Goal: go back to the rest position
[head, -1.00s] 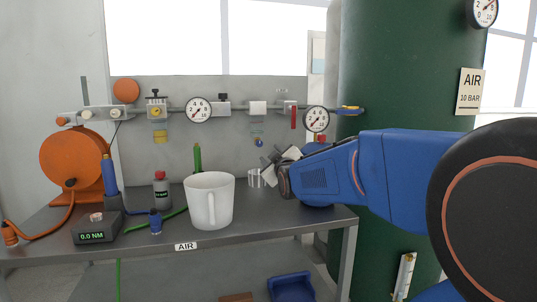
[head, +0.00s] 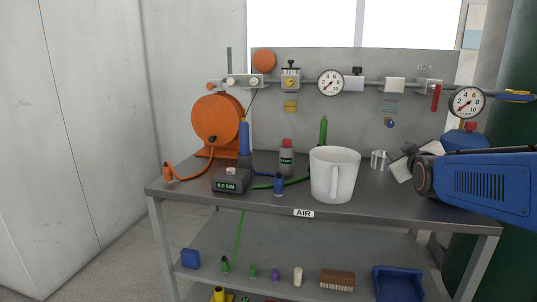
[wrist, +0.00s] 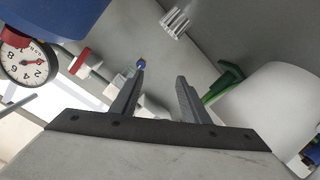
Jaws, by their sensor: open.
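My gripper (head: 411,160) is at the right of the head view, over the right part of the grey bench (head: 240,200), at the end of my blue arm. In the wrist view, its two fingers (wrist: 160,80) are spread apart with nothing between them. A white mug (head: 334,176) stands left of the gripper, apart from it. A small ribbed silver part (head: 379,160) stands between mug and gripper. It also shows past the fingers in the wrist view (wrist: 175,22).
A blue object with a red top (head: 462,139) stands close behind my arm. A gauge (head: 467,102) and pipe run hang above. A lower shelf holds a blue bin (head: 398,284).

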